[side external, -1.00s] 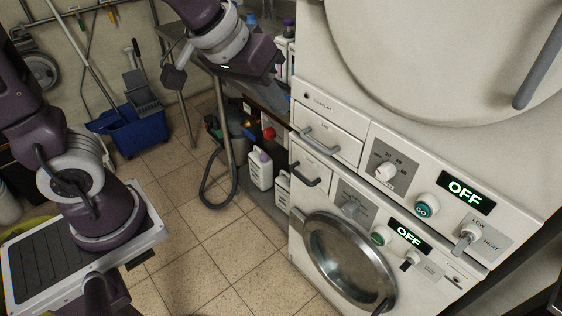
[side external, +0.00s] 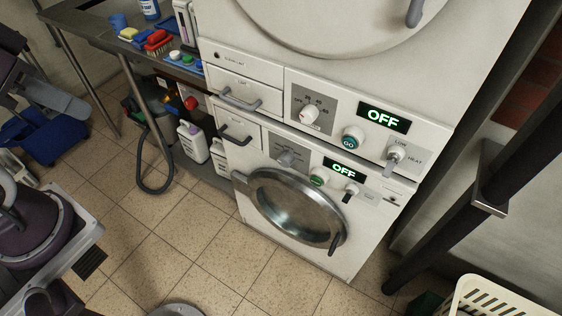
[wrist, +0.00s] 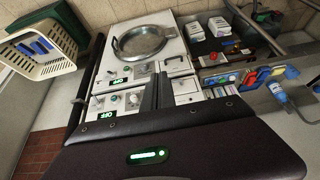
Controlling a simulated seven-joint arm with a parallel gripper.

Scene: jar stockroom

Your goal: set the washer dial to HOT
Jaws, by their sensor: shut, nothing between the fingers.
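The washer is the lower white machine, with a round metal door (side external: 290,208). Its grey dial (side external: 285,157) sits on a grey panel left of a green button (side external: 317,181); its printed labels are too small to read. The washer's display (side external: 340,169) reads OFF. In the wrist view the machines appear upside down, with the washer door (wrist: 143,42) at the top. My gripper (wrist: 158,78) shows there as two dark fingers, shut and empty. They overlap the panels in the picture, and partly hide them; no contact is visible. The side view does not show my gripper.
Above the washer is a second machine with a white knob (side external: 310,114), a GO button (side external: 352,138), a HEAT lever (side external: 394,158) and an OFF display (side external: 383,118). Drawer handles (side external: 240,101) stick out at left. A white basket (side external: 490,300) stands at right.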

